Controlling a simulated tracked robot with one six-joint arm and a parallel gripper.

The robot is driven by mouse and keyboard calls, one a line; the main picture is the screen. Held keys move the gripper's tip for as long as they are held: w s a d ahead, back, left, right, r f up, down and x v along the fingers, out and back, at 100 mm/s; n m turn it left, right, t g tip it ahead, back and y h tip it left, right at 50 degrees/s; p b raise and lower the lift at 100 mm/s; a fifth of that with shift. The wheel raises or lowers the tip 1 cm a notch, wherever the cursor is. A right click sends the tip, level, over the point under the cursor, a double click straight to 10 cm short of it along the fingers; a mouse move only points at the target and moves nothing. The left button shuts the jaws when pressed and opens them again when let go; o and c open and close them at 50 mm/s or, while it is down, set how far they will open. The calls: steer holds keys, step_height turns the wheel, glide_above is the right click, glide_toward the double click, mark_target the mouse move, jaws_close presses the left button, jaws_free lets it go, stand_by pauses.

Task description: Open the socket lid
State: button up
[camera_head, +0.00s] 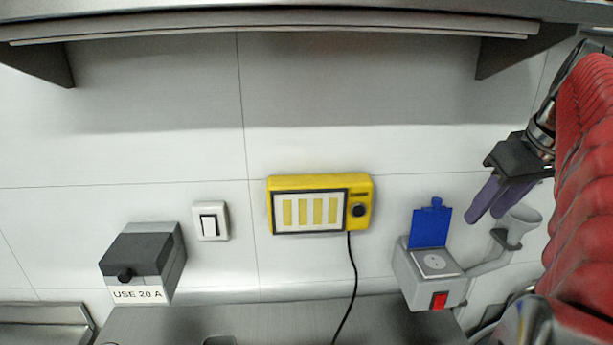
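The socket (437,262) is a grey box on the wall at the right, with a round outlet on its top face and a red switch (439,300) on its front. Its blue lid (430,225) stands raised up behind the outlet, so the outlet face is uncovered. My gripper (487,203) is to the right of the lid and apart from it. Its two purple fingers point down and left, and they look close together with part of one hidden behind the other. I cannot tell whether they are open or shut. No object shows between them.
A grey funnel-shaped cup (521,222) on a bent pipe sits just right of the socket, close to my fingers. A yellow device (320,204) with a hanging black cable, a white switch (210,221) and a grey box (143,262) labelled "USE 20 A" are left. A shelf (270,27) overhangs above.

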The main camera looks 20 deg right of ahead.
glide_toward(438, 199)
steer(key=x, duration=0.3)
steer(key=shift+x, duration=2.4)
jaws_close()
